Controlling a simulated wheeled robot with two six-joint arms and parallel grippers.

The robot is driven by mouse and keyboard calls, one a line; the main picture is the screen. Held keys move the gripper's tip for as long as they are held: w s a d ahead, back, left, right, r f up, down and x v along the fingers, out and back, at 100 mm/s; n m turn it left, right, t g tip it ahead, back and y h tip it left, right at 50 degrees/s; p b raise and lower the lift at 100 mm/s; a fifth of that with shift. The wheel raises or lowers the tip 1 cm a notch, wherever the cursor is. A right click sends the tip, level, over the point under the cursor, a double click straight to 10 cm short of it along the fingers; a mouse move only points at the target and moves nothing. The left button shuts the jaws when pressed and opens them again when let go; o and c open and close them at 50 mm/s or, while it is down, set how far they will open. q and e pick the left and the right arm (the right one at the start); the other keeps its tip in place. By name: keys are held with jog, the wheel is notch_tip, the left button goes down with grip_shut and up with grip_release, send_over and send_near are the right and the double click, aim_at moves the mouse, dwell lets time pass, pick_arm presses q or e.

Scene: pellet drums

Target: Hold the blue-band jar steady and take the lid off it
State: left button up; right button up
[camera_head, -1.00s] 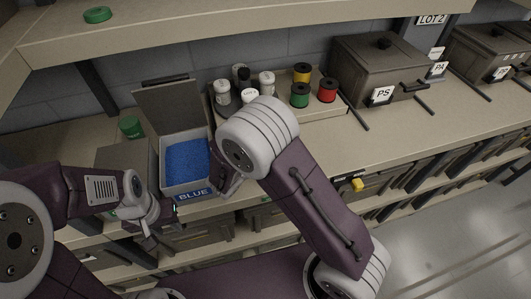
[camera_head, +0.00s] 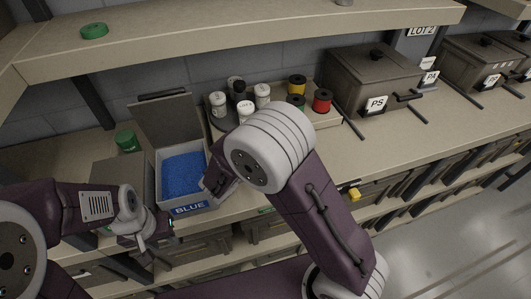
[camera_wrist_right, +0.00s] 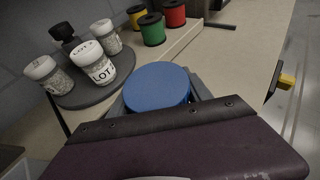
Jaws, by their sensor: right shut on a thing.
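In the right wrist view a round blue lid top (camera_wrist_right: 157,87) sits between the fingers of my right gripper (camera_wrist_right: 158,92), which is shut on it. Whether a jar is under the blue top is hidden by the lid and the gripper. In the head view my right wrist covers this spot, just right of the blue pellet bin (camera_head: 190,208). My left gripper (camera_head: 150,240) is low at the left, in front of the bin's left side. It is small and dark there, and I cannot tell how far its fingers are apart.
A round turntable (camera_wrist_right: 98,95) carries several white-capped jars and a dark-capped one. Yellow, green and red spools (camera_head: 322,100) stand beside it. Green lids lie on the upper shelf (camera_head: 94,31) and on the counter (camera_head: 127,140). A grey PS drum (camera_head: 370,75) stands at the right.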

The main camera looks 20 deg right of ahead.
jog(key=s+d+r, duration=0.2)
jog(key=s+r, duration=0.1)
jog(key=s, duration=0.2)
jog(key=s+d+r+b, duration=0.1)
jog(key=s+d+r, duration=0.2)
jog(key=s, duration=0.2)
jog(key=shift+s+r, duration=0.3)
jog(key=shift+r, duration=0.05)
jog(key=o, duration=0.8)
grip_shut()
jog(key=shift+a, duration=0.1)
